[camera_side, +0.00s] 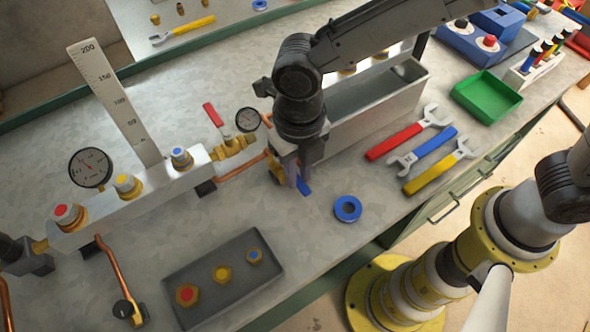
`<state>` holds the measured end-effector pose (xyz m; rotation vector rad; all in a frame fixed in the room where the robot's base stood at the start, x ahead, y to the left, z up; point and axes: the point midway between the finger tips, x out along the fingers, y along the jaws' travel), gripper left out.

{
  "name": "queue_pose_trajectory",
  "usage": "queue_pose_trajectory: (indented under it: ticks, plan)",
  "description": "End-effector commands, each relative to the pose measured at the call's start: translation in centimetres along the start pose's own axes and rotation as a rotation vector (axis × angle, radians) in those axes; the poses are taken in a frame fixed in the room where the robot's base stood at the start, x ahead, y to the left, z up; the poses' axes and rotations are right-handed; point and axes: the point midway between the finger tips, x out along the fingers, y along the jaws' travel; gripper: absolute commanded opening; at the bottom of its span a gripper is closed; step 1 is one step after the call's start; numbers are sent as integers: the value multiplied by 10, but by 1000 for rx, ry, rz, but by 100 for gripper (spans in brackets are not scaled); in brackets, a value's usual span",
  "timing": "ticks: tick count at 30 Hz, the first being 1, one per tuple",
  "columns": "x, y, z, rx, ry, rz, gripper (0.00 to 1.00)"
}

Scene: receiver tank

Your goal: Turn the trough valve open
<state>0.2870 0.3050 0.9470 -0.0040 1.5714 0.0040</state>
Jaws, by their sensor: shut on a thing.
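The trough valve has a blue lever handle (305,187) and a brass body (272,170). It sits at the near left end of the grey metal trough (395,110). My gripper (297,180) points down over it and is shut on the blue handle. The fingers hide most of the handle; only its lower end shows below them. The handle's exact angle to the pipe is hard to tell. A copper pipe (240,168) runs from the valve to the left.
A red-handled valve (213,115) and a gauge (247,119) stand left of my gripper. A blue ring (347,208) lies to the right. Three wrenches (422,145) and a green tray (487,97) lie farther right. A dark tray (225,310) with fittings is at the front.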

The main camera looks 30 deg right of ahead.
Motion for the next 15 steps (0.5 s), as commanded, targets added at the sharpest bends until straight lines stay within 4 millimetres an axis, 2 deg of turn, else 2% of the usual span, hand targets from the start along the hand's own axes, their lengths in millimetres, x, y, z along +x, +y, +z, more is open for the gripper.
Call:
queue_pose_trajectory:
  ticks: [13,14,15]
  plan:
    - [-2,-1,1,-13,-3,0,0]
    - [-2,-1,1,-13,-3,0,22]
    - [-2,-1,1,-13,-2,-1,30]
